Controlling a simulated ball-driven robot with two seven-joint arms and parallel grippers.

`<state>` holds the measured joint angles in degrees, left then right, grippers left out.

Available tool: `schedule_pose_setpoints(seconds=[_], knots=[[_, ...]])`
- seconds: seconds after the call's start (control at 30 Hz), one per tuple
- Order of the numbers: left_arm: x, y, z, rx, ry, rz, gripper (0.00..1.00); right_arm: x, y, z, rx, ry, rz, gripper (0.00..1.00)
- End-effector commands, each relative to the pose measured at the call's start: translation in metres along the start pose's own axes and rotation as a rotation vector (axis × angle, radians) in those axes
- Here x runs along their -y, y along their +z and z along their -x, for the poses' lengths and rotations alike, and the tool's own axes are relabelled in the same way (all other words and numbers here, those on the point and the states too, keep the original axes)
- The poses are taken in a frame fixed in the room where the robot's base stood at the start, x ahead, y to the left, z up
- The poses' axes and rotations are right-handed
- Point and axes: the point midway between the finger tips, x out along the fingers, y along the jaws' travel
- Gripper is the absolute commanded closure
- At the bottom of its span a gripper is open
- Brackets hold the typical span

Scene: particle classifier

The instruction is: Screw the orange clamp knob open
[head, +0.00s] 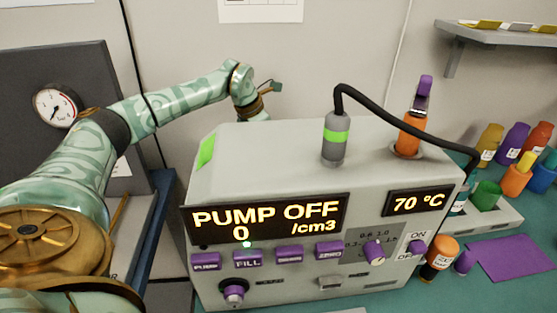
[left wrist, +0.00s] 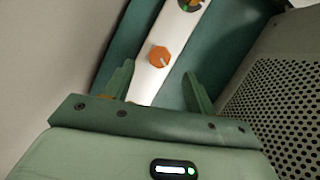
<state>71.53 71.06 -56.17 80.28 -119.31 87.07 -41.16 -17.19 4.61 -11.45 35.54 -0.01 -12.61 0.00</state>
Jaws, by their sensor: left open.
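The orange clamp knob (left wrist: 159,56) shows in the left wrist view, on a white strip (left wrist: 172,38) that runs between teal surfaces. My left gripper (left wrist: 157,82) is open and empty, its two green fingers pointing toward the knob. The knob lies ahead of the fingertips, roughly centred between them, and looks apart from them. In the head view my left arm reaches behind the left end of the grey pump machine (head: 290,160). Its gripper is mostly hidden there, and the knob is not visible in that view. My right gripper is not in view.
A perforated grey panel (left wrist: 285,105) stands close on the right in the left wrist view. In the head view an orange-and-purple bottle (head: 409,134) and a grey cylinder with a green band (head: 335,140) stand on the machine. A pressure gauge (head: 57,105) is at left.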

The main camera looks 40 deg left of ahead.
Motion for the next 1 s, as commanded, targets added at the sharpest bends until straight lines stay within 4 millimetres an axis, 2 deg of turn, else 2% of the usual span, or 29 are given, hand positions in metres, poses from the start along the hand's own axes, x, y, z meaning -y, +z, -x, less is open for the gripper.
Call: schedule_pose_setpoints(seconds=[0.03, 0.23, 0.4, 0.67, 0.8, 0.83, 1.0], knots=[[0.000, -0.002, -0.018, -0.005, -0.002, 0.001, 0.44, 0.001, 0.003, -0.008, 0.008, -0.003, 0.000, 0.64], [-0.001, -0.001, -0.048, -0.002, 0.000, 0.000, 0.44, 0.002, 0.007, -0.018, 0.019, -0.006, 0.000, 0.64], [0.000, 0.000, -0.056, 0.000, 0.001, -0.001, 0.44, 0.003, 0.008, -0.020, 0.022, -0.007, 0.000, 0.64], [0.000, 0.000, -0.056, 0.001, 0.001, -0.001, 0.44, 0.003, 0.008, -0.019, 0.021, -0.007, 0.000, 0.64], [0.000, 0.000, -0.056, 0.001, 0.001, -0.001, 0.83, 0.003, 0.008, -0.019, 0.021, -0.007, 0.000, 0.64], [0.000, 0.000, -0.056, 0.001, 0.001, -0.001, 0.89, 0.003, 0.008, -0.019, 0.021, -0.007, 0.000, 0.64], [0.000, 0.001, -0.053, 0.001, 0.008, 0.015, 0.89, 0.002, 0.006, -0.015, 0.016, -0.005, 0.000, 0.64]])
